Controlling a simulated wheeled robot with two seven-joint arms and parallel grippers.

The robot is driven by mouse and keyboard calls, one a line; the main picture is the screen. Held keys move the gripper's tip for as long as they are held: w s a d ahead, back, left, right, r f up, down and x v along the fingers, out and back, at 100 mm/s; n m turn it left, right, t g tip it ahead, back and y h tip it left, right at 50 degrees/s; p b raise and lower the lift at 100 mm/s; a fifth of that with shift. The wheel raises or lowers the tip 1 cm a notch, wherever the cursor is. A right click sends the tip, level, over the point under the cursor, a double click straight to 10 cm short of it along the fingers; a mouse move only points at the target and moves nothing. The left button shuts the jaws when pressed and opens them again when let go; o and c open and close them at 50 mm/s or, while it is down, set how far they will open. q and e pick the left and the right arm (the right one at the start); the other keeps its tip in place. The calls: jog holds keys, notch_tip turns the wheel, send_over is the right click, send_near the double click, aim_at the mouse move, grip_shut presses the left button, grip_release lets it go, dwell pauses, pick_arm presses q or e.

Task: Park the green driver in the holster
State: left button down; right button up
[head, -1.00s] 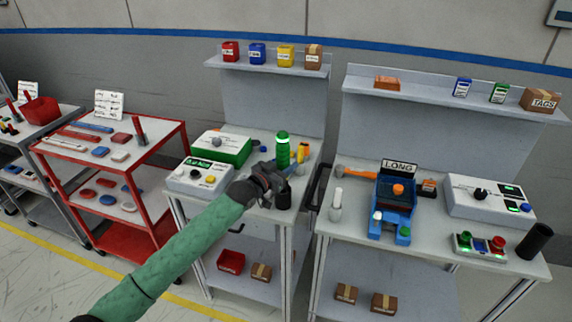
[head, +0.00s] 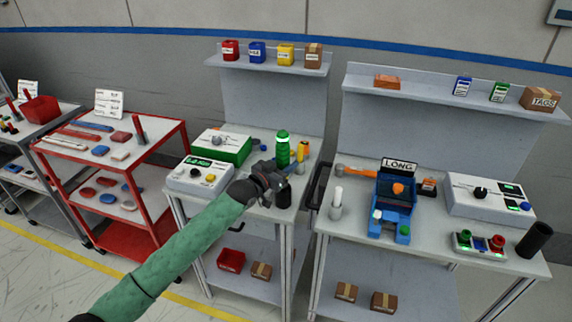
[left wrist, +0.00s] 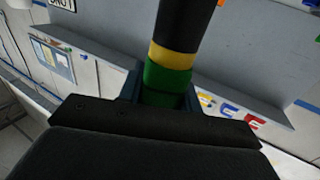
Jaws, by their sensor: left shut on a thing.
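The green driver (head: 283,150) stands about upright at the front of the middle bench, its green body rising above my left gripper (head: 277,182). My left gripper is shut on it. A black part (head: 284,198) shows below the jaws. In the left wrist view the driver's green section (left wrist: 167,78) sits between the jaws, with a yellow band and a black end beyond it. A black tube (head: 535,241), which looks like the holster, leans at the right bench's front right corner; I cannot be sure of it. My right gripper is out of view.
A yellow-topped tool (head: 303,151) stands close behind the driver. A green-sided box (head: 222,146) and a grey control box (head: 201,175) lie to its left. The right bench holds a blue fixture (head: 393,207), a white-topped cup (head: 336,205) and a button box (head: 480,244).

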pick_arm(q)
jog(key=shift+f+b, duration=0.35)
jog(key=shift+f, duration=0.15)
dwell(0.6)
jog(key=c, duration=0.9)
grip_release()
jog(key=shift+f, duration=0.1)
